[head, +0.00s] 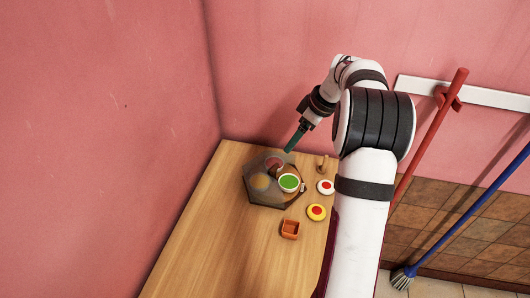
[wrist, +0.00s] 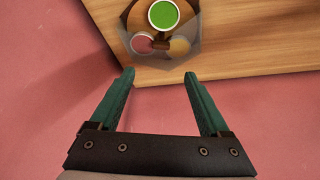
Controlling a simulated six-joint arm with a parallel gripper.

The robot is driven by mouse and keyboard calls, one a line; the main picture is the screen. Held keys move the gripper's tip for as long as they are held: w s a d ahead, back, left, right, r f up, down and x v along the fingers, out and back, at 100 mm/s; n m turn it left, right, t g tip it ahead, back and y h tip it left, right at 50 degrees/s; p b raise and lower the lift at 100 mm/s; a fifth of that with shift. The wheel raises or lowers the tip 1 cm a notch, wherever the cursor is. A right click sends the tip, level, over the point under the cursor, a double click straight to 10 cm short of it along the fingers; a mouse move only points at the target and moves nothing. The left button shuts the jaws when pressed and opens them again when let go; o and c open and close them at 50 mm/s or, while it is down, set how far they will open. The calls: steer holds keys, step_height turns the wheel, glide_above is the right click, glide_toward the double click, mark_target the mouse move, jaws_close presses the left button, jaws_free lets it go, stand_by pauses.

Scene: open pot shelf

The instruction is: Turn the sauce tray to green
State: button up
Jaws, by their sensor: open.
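The sauce tray is a dark grey hexagonal unit (head: 262,200) on the wooden table, also at the top of the wrist view (wrist: 192,58). It holds a green sauce (head: 289,182), a yellow one (head: 261,182) and a reddish one (head: 274,162). The green sauce (wrist: 163,14) is bright on a bare brown part; the yellow (wrist: 180,47) and reddish (wrist: 143,43) ones look dimmed, as if under a grey see-through cover. My gripper (head: 290,149) is open and empty, pointing down above the tray's back edge, apart from it. Its two teal fingers (wrist: 159,74) show in the wrist view.
A white dish with red (head: 326,187), a yellow dish with red (head: 317,212) and an orange square box (head: 290,229) stand right and front of the tray. A small wooden item (head: 322,163) is behind. Pink walls close the back and left. The table's front left is clear.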

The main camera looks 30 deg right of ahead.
mark_target(275, 167)
steer(key=x, duration=1.4)
steer(key=shift+a+f, duration=0.2)
steer(key=shift+f, duration=0.1)
jaws_close()
stand_by(0.5)
